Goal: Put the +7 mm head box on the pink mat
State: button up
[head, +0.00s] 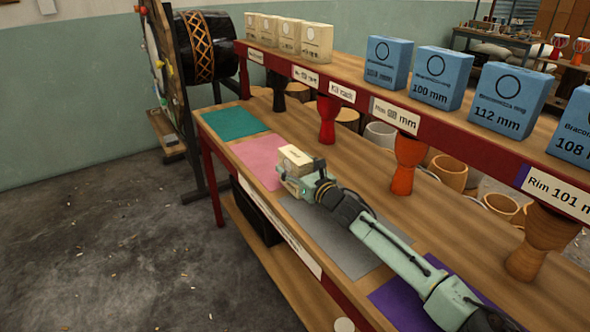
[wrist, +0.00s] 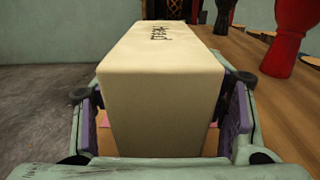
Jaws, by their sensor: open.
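A cream box (head: 295,155) is at the right part of the pink mat (head: 256,160) on the bench. It also fills the middle of the wrist view (wrist: 160,95), where the word "Head" shows on its top; no size can be read there. My gripper (head: 297,172) is open around the box, with a purple-padded finger on each side of it. Bits of pink show low beside the box in the wrist view. The box's underside is hidden, so its contact with the mat cannot be seen directly.
A teal mat (head: 231,122) lies beyond the pink one; a grey mat (head: 335,240) and a purple mat (head: 405,300) lie nearer. Several cream boxes (head: 287,37) and blue boxes (head: 440,78) stand on the raised shelf. Goblet drums (head: 327,120) stand beneath it.

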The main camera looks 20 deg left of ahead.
jog(key=shift+c, duration=0.4)
jog(key=c, duration=1.2)
jog(key=shift+c, duration=0.8)
jog(key=shift+r, duration=0.1)
